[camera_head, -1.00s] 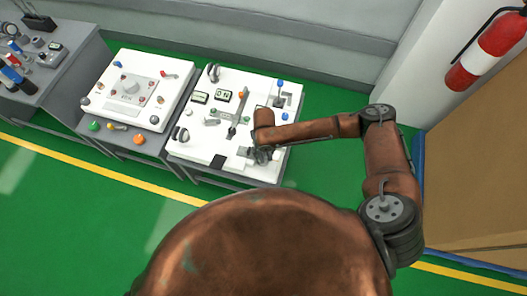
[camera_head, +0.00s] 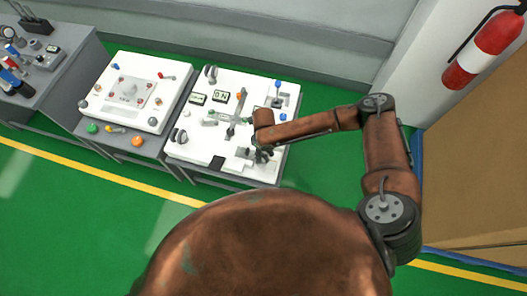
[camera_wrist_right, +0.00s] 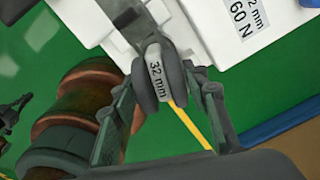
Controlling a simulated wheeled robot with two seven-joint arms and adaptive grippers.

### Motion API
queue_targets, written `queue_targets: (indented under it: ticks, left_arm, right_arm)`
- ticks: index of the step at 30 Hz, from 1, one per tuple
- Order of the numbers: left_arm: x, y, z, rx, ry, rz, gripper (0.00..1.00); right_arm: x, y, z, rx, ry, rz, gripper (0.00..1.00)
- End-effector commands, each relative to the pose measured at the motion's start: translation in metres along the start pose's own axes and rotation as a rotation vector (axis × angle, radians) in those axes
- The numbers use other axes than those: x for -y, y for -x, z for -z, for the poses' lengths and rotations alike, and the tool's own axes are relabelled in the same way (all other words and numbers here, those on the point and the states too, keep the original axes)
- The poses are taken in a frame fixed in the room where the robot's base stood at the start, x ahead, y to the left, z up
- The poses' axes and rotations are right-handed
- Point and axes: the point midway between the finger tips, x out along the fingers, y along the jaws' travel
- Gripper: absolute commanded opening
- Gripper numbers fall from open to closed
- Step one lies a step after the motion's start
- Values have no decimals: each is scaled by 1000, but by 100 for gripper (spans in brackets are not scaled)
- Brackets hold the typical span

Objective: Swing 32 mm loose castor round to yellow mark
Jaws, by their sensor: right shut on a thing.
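The loose castor (camera_wrist_right: 155,75) is a dark grey wheel with a pale "32 mm" label, at the edge of a white panel in the right wrist view. My right gripper (camera_wrist_right: 167,85) is shut on it, with a finger on either side. In the head view my right gripper (camera_head: 262,154) is small and dark at the front right of the white panel (camera_head: 205,150), and the castor there is too small to make out. I cannot make out the yellow mark. My left gripper is not in view.
The white panel carries several levers, knobs and displays, including a tall grey lever (camera_head: 240,112) and a blue-knobbed lever (camera_head: 278,84) near my arm. Another white-topped cart (camera_head: 100,88) stands to the left. A fire extinguisher (camera_head: 483,50) hangs at the right. Green floor in front is clear.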

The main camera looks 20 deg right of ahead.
Motion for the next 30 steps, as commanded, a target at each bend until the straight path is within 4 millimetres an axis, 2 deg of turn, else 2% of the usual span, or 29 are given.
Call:
queue_targets:
  ticks: [6,15,22,23,30]
  left_arm:
    - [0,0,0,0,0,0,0]
    - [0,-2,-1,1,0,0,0]
    - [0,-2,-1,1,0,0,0]
    - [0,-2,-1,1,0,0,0]
    - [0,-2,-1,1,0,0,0]
  right_arm:
    - [1,0,0,-1,20,1,7]
    - [4,0,-1,-1,322,1,7]
    - [4,0,0,-1,344,0,7]
    - [4,0,0,-1,344,0,43]
    - [4,0,0,-1,343,0,59]
